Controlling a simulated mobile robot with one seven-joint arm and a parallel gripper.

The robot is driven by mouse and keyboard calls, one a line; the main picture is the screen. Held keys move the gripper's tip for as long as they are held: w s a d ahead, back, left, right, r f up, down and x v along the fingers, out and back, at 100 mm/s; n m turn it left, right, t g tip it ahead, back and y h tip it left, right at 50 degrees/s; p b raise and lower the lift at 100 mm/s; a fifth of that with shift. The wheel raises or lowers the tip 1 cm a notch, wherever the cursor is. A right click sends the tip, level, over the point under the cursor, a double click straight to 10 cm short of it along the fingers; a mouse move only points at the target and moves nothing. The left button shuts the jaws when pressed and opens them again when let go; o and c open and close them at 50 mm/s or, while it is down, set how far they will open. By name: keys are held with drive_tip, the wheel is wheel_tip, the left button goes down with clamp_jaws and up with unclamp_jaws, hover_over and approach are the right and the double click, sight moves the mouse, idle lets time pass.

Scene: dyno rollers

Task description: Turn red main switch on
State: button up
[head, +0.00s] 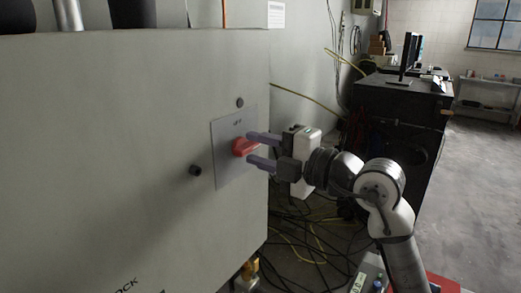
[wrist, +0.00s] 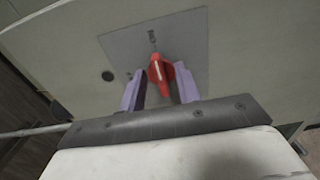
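The red main switch (head: 241,147) is a red rotary knob on a grey square plate (head: 228,172) on the side of a large pale cabinet. In the wrist view the red switch (wrist: 160,71) has a white line along its handle, which runs nearly upright in the picture. My gripper (head: 262,150) faces the plate with its fingers apart, one above and one below the knob in the head view. In the wrist view my gripper (wrist: 160,84) has one finger on each side of the knob's lower part. I cannot tell whether the fingers touch it.
The pale cabinet (head: 110,130) fills the left side, with small dark knobs (head: 195,170) near the plate. Cables (head: 310,235) lie on the floor behind my arm. A black cabinet (head: 395,120) with a monitor stands at the back. Open floor (head: 470,180) lies to the right.

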drive_tip(key=b+v, duration=0.4)
drive_tip(key=v, duration=0.9)
drive_tip(key=shift+s+d, duration=0.25)
drive_tip(key=shift+d, duration=0.05)
